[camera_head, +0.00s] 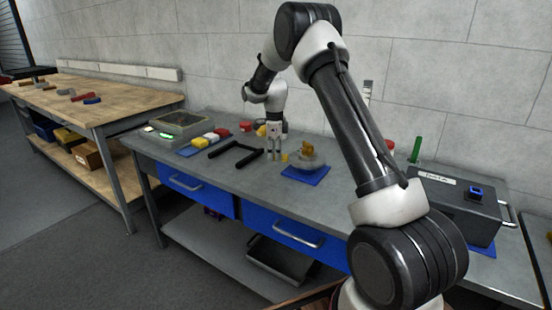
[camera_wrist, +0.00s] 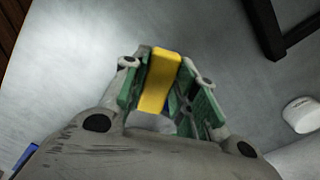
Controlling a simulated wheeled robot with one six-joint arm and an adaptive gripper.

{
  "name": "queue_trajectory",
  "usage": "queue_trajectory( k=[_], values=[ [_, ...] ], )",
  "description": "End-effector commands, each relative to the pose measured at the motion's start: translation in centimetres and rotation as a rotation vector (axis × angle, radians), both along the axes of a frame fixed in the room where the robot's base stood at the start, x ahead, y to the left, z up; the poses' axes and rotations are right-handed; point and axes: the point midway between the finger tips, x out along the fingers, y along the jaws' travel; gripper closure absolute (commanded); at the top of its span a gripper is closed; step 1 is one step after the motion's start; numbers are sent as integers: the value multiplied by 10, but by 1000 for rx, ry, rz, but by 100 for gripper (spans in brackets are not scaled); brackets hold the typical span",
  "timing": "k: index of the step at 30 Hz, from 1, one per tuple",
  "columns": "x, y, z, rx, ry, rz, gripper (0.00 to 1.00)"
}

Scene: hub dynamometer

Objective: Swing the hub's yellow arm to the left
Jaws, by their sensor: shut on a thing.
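The hub (camera_head: 311,162) is a grey round body on a blue mat (camera_head: 318,174) on the grey bench, with an orange-yellow block on top. My gripper (camera_head: 275,155) points down just left of the hub. In the wrist view its green-padded fingers (camera_wrist: 165,90) are shut on a yellow bar (camera_wrist: 160,82), which I take to be the hub's yellow arm. A small yellow piece (camera_head: 284,157) shows beside the fingertips in the head view. The joint between the yellow bar and the hub is hidden.
A black U-shaped frame (camera_head: 236,157) lies left of my gripper. Further left are a blue mat with yellow and white blocks and a grey box (camera_head: 181,124). A dark labelled box (camera_head: 452,207) stands at the right. Bench in front of my gripper is clear.

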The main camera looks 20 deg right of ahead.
Motion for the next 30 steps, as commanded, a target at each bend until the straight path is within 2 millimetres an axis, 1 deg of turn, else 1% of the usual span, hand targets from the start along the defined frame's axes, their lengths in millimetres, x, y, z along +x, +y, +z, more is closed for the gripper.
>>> queue_trajectory(
  k=[1,6,15,21,30],
  values=[
    [6,-3,0,0,-2,-41,100],
    [22,-12,0,-1,-2,-193,100],
    [42,-29,0,0,-2,-399,100],
    [48,-36,0,-1,-1,-480,100],
    [51,-40,0,-1,-1,-521,100]
  ],
)
